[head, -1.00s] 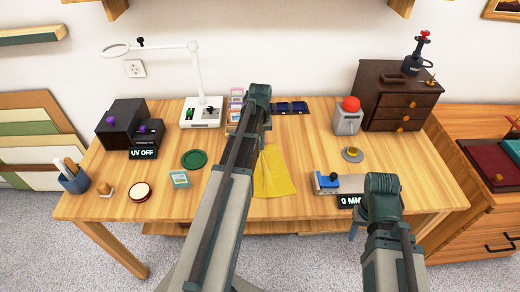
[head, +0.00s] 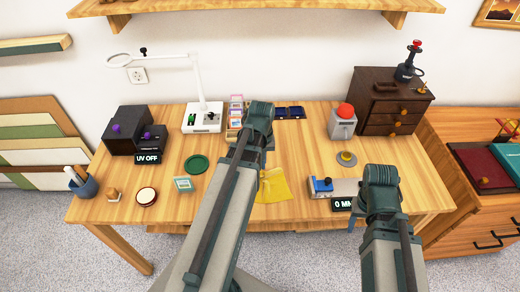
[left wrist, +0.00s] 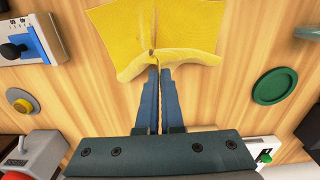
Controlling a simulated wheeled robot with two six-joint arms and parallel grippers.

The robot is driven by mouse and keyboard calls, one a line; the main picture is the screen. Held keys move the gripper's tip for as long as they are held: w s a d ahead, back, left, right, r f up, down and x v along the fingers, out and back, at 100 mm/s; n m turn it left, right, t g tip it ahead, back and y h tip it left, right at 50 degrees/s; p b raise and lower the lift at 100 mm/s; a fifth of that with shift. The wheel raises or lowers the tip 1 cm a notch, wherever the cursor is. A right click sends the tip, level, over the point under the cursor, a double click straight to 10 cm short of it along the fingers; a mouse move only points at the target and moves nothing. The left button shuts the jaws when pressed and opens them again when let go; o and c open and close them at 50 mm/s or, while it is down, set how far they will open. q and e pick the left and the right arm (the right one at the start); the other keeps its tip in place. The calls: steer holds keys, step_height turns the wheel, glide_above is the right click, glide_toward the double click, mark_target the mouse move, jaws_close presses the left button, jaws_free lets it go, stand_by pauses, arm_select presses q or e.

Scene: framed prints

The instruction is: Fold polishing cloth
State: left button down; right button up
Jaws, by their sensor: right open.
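The yellow polishing cloth (head: 274,188) lies on the wooden table near the front edge, partly hidden by my left arm in the head view. In the left wrist view the cloth (left wrist: 192,22) is spread flat at the top, with its nearer edge raised and bunched into a curled fold. My left gripper (left wrist: 160,72) has its two blue fingers close together, with their tips on the middle of that raised edge, pinching it. My right gripper (head: 366,214) is at the table's front right, apart from the cloth; its fingers are mostly hidden by its own arm.
A blue-and-grey gauge (head: 335,187) with a display stands right of the cloth. A green disc (head: 196,165) and small teal box (head: 184,184) lie left. A red-button box (head: 343,122), white lamp base (head: 203,117) and dark drawer chest (head: 392,103) stand farther back.

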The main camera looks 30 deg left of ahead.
arm_select(q)
steer(key=s+d+f+b, duration=0.1)
steer(key=f, duration=0.1)
steer(key=s+d+f+b, duration=0.1)
steer(key=s+f+b, duration=0.1)
steer(key=s+d+f+b, duration=0.1)
steer(key=f+b, duration=0.1)
steer(key=shift+s+d, duration=0.1)
steer(key=shift+s, duration=0.3)
jaws_free()
stand_by(0.4)
